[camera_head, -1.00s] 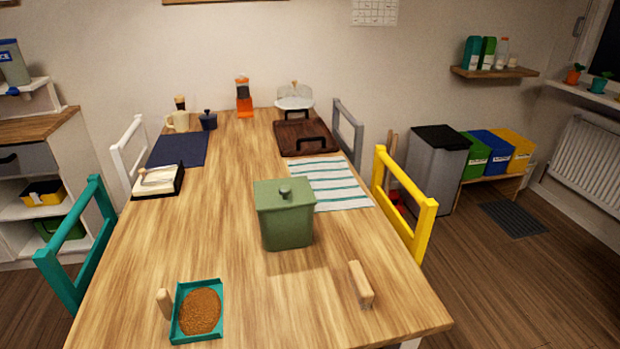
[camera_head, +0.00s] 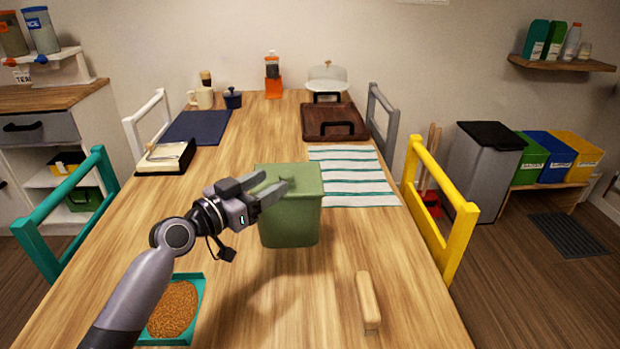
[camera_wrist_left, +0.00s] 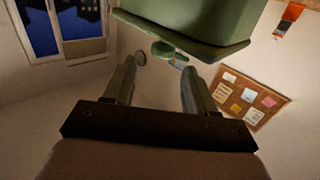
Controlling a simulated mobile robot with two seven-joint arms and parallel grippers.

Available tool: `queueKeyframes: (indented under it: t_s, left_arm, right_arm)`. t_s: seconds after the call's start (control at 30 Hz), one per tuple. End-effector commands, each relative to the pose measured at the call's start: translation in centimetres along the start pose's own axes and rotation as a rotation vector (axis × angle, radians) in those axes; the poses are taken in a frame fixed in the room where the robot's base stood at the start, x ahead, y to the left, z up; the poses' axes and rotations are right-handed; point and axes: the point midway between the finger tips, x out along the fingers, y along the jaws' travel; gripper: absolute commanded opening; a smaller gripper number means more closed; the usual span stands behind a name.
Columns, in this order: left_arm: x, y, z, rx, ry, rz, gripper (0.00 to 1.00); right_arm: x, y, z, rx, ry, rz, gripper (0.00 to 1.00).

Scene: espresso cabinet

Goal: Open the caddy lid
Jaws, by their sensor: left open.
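The green caddy (camera_head: 290,222) stands upright on the wooden table with its flat lid (camera_head: 305,175) shut on top. My left gripper (camera_head: 272,184) reaches in from the left at the lid's height, open, with its fingers by the lid knob. The gripper largely hides the knob in the head view. In the left wrist view the caddy (camera_wrist_left: 205,18) fills the top, and the green knob (camera_wrist_left: 163,48) shows near the gap between the open fingertips (camera_wrist_left: 158,66). I cannot tell whether they touch it. My right gripper is not in view.
A teal tray of brown granules (camera_head: 173,310) lies below my left arm. A striped cloth (camera_head: 352,178) lies behind and right of the caddy, with a yellow chair (camera_head: 440,205) beyond the table edge.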

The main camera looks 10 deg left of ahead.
Motion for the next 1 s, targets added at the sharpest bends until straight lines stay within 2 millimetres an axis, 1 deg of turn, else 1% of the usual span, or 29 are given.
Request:
queueKeyframes:
  t_s: [0.03, 0.17, 0.27, 0.6, 0.7, 0.83, 1.0]
  left_arm:
    - [0.1, -0.1, 0.6, 0.0, 0.005, -0.002, 0.56]
    - [0.3, -0.3, 0.6, -0.001, 0.011, -0.004, 0.56]
    - [0.9, -0.3, 0.5, -0.004, 0.012, -0.004, 0.56]
    - [5.3, -0.2, 0.4, -0.004, 0.01, -0.002, 0.56]
    - [6.2, -0.2, 0.5, -0.003, 0.01, -0.004, 0.56]
    - [7.0, -0.2, 0.5, -0.002, 0.009, -0.004, 0.56]
    - [7.3, -0.2, 0.5, -0.002, 0.009, -0.003, 0.56]
  right_arm:
    - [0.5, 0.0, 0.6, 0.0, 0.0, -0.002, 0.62]
    - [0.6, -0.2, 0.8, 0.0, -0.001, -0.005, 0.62]
    - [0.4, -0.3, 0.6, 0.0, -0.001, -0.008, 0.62]
    - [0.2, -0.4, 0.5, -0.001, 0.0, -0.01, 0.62]
    - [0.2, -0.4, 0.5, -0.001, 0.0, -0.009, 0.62]
    - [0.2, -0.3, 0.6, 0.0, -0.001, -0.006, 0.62]
    - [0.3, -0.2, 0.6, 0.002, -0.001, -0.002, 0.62]
